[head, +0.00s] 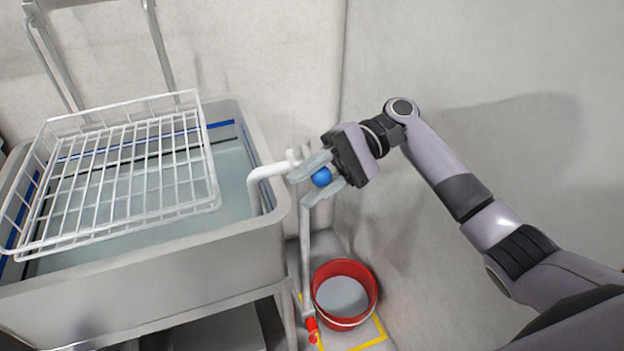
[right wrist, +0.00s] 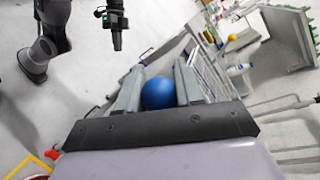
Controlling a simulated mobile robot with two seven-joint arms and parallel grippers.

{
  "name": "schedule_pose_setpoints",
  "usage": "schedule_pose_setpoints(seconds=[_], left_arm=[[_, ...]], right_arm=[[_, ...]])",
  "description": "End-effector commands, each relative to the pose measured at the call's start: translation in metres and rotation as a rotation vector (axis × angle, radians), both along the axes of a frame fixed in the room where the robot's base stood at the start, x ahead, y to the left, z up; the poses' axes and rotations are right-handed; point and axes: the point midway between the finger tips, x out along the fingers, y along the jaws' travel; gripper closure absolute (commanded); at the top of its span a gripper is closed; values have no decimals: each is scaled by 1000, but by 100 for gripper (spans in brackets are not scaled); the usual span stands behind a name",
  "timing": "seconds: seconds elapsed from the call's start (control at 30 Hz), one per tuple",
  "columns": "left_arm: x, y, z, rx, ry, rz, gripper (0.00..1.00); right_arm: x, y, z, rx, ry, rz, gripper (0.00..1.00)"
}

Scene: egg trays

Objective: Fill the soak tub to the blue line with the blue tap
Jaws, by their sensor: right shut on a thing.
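The steel soak tub (head: 262,240) stands at the left in the head view, holding pale water (head: 232,180). A blue line (head: 222,124) runs along its inner wall with a dark line under it. The water surface lies below the blue line. A white spout (head: 262,172) bends down into the tub's right side; no stream can be made out. The blue tap (head: 321,177) has a round knob, between the fingers of my right gripper (head: 312,183), which is shut on it. The knob also shows between the fingers in the right wrist view (right wrist: 158,93).
A white wire rack (head: 130,170) lies tilted over the tub and hides much of the water. A red bucket (head: 371,290) and a red tap (head: 312,328) are low, right of the tub. A bare wall closes the right side.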

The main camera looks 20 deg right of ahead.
Motion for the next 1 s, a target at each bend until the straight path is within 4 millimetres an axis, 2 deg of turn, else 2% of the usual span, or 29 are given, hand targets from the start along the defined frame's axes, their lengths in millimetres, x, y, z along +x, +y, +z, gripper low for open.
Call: schedule_pose_setpoints(seconds=[0.07,0.1,0.13,0.17,0.5,0.8,1.0], left_arm=[[0,0,0,0,0,0,100],[0,0,0,0,0,0,100],[0,0,0,0,0,0,100],[0,0,0,0,0,0,100],[0,0,-2,0,0,0,100],[0,0,-13,0,0,0,100],[0,0,-16,0,0,0,100]], right_arm=[[0,-1,-2,-5,6,0,100],[0,-1,-2,-5,6,0,51],[0,-1,-2,-4,5,0,42],[0,-1,-2,-4,5,0,39],[2,-4,0,-2,1,-2,39],[18,-47,9,-3,1,-4,39],[24,-64,13,-3,2,-2,39]])
